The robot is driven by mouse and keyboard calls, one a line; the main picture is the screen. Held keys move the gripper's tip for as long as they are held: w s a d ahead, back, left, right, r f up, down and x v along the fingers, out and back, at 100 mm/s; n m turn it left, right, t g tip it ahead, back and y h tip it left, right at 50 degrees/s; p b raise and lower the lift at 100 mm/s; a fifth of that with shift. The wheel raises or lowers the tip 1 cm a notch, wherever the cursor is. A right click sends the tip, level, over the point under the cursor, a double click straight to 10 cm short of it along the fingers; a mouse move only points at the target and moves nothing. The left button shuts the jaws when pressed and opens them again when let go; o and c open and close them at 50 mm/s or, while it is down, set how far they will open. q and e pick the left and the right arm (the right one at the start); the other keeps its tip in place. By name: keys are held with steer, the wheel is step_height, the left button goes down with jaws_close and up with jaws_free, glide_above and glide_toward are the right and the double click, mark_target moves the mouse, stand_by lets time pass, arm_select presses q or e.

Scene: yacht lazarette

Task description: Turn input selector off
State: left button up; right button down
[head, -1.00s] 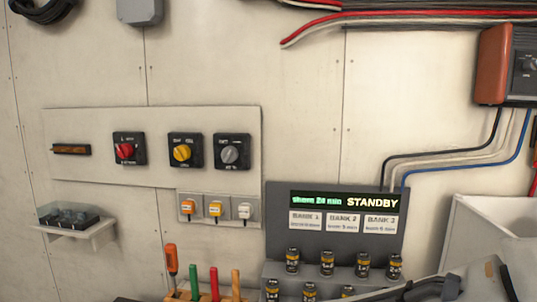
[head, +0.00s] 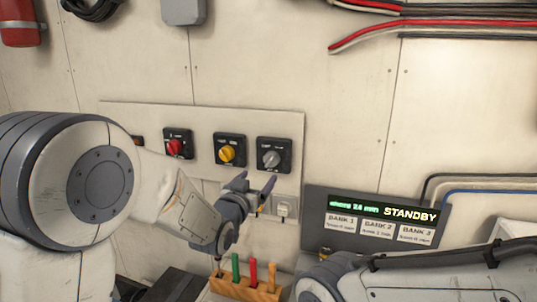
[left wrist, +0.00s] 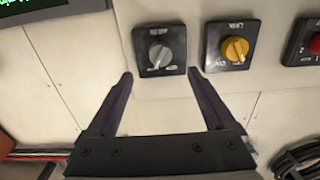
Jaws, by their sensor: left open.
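Three rotary switches sit on a cream wall panel (head: 120,112): a red knob (head: 175,147), a yellow knob (head: 227,154) and a grey knob (head: 270,158), each on a black square plate. Their labels are too small to read, so I cannot tell which is the input selector. My left gripper (head: 257,181) is open and empty, just below the grey switch in the head view. In the left wrist view my left gripper (left wrist: 160,75) has its fingertips either side of the grey knob (left wrist: 160,56), apart from it. The yellow knob (left wrist: 235,49) is beside it. My right gripper is not seen.
A dark display box (head: 318,228) reading STANDBY stands right of the panel. A white rocker switch (head: 283,209) is below the grey switch; its neighbours are mostly hidden by my left arm. A wooden rack (head: 228,288) of coloured-handled tools is below.

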mark_target(269, 163)
arm_select(q)
steer(key=p+x, duration=0.1)
steer(key=x, duration=0.2)
steer(key=p+x, duration=0.2)
steer(key=x, duration=0.1)
steer(key=p+x, duration=0.2)
steer(key=x, duration=0.1)
steer(key=shift+r, duration=0.3)
steer(key=shift+w+d+f+p, duration=0.2)
steer(key=shift+w+p, duration=0.1)
steer(key=shift+w, duration=0.4)
